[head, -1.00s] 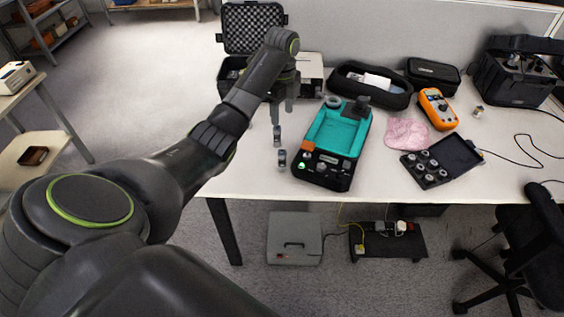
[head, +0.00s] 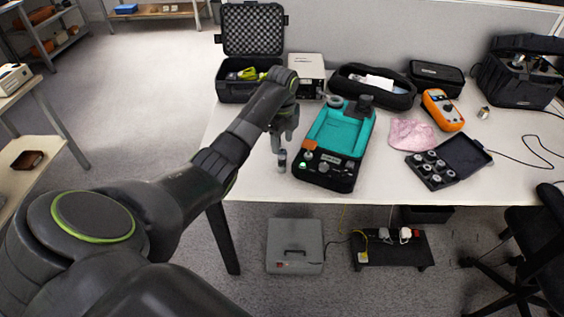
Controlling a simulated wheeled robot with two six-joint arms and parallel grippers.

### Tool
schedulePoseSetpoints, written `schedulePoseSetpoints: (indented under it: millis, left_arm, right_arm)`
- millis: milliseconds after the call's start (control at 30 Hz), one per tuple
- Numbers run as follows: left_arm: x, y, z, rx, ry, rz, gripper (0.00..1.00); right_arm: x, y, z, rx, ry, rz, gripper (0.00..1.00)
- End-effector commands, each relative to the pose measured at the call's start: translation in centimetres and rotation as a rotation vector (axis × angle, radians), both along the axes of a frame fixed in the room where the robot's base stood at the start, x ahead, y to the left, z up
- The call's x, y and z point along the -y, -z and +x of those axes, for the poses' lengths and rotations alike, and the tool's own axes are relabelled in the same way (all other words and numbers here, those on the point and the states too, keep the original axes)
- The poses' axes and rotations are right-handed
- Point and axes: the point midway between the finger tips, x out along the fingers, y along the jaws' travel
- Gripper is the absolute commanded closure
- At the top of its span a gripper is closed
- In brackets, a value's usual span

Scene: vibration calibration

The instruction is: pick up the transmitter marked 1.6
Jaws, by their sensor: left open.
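A small grey cylindrical transmitter (head: 282,160) with a dark band stands upright near the table's front edge, left of the teal-and-black calibrator case. Its marking is too small to read, so I cannot tell whether it is the 1.6 one. My left gripper (head: 282,143) is open, pointing down, just behind and above this transmitter in the picture. I cannot tell whether its fingers are around anything. A second small cylinder, seen earlier behind the first, is hidden or merged with the fingers. My right gripper is not in view.
The calibrator case (head: 323,178) stands close to the right of the gripper. A black box of round parts (head: 431,170), a pink cloth (head: 411,134) and an orange meter (head: 441,109) lie further right. An open black case (head: 248,92) stands behind. The table's front left is clear.

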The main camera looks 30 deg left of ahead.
Motion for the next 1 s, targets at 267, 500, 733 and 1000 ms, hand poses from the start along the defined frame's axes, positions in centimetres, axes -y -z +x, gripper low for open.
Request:
schedulePoseSetpoints:
  millis: [267, 500, 733, 1000]
  left_arm:
    - [-0.1, 3.9, 0.0, -0.004, -0.001, -0.001, 0.49]
    - [-0.1, 5.2, 0.0, -0.001, 0.001, 0.001, 0.49]
    - [-0.1, 5.1, 0.0, -0.001, 0.000, 0.001, 0.62]
    - [-0.1, 5.1, 0.0, -0.001, 0.000, 0.001, 0.98]
  right_arm:
    - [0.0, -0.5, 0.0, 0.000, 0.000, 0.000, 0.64]
    - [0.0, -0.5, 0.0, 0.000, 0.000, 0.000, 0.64]
    - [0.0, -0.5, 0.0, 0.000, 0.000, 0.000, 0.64]
    - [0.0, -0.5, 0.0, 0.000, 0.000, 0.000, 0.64]
